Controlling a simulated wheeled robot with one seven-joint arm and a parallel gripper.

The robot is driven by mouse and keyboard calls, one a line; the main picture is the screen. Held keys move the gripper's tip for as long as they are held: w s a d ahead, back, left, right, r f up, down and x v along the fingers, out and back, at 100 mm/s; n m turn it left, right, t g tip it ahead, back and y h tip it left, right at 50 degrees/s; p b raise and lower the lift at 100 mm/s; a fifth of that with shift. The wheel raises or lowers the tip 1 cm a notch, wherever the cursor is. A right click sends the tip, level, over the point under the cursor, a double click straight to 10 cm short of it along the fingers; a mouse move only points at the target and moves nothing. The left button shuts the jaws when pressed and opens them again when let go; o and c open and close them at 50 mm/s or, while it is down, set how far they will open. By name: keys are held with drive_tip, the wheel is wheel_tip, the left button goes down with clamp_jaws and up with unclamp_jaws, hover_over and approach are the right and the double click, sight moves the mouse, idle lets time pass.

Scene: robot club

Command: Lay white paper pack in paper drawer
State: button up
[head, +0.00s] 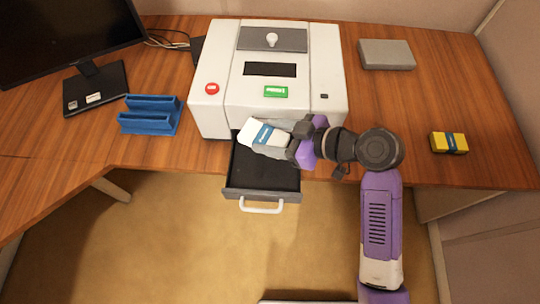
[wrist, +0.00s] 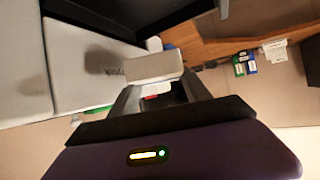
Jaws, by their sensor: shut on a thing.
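The white paper pack (head: 258,134) with a blue band is held by my gripper (head: 288,140), which is shut on it. In the head view the pack is tilted and over the back part of the open paper drawer (head: 262,193), close to the printer front. I cannot tell its height above the drawer floor. The drawer is dark inside, has a white handle and looks empty where it shows; the pack and gripper hide its back right. In the wrist view the pack's pale end (wrist: 152,67) sits between the fingers.
The white printer (head: 218,100) stands behind the drawer, with a red button and a green label. A blue rack (head: 149,114) is at left, a yellow pack (head: 449,142) at right, and a grey box (head: 386,54) at back right. A monitor (head: 65,40) stands at far left.

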sight(271, 164)
wheel_tip(271, 164, down, 12)
drive_tip(key=shift+f, duration=0.1)
idle(0.4)
drive_tip(key=shift+f, duration=0.1)
drive_tip(key=o, duration=1.5)
drive_tip(key=b+v, duration=0.1)
drive_tip(key=v, duration=1.1)
